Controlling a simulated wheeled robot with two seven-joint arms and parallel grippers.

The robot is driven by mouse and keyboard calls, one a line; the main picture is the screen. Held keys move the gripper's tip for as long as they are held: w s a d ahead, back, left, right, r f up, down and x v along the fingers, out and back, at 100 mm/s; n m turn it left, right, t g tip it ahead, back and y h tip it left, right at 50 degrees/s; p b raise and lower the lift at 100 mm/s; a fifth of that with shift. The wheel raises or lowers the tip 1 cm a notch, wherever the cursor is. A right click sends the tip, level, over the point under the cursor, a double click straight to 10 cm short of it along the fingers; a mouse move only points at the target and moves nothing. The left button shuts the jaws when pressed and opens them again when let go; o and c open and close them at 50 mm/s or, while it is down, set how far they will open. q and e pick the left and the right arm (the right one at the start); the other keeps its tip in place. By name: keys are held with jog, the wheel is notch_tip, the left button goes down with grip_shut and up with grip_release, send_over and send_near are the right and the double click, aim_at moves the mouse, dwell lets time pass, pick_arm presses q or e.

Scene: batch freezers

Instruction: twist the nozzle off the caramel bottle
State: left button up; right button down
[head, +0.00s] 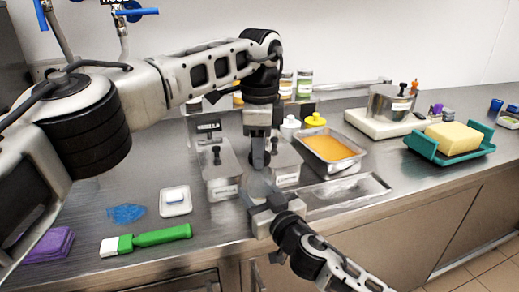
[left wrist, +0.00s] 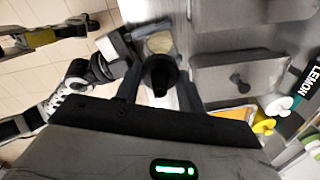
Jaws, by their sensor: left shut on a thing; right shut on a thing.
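The caramel bottle (head: 258,186) is a pale, partly see-through shape low between my two grippers, above the counter's front edge; most of it is hidden. Its dark nozzle (left wrist: 160,74) points toward the camera in the left wrist view, between the left fingers. My left gripper (head: 259,160) comes down from above and is shut on the nozzle. My right gripper (head: 262,197) reaches in from the lower right and is shut on the bottle below; it also shows at the upper left of the left wrist view (left wrist: 135,45). I cannot tell whether nozzle and bottle are apart.
Lidded steel containers (head: 220,172) stand close behind the grippers. An orange-filled steel pan (head: 333,146) and a yellow-capped bottle (head: 315,120) are to the right. A green-handled brush (head: 147,239), a white dish (head: 175,201) and a blue patch (head: 126,213) lie to the left. A teal tray (head: 472,154) holds a yellow block.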

pick_arm(q)
jog(key=shift+r, duration=2)
pick_arm(e)
jog(key=c, duration=0.5)
grip_release()
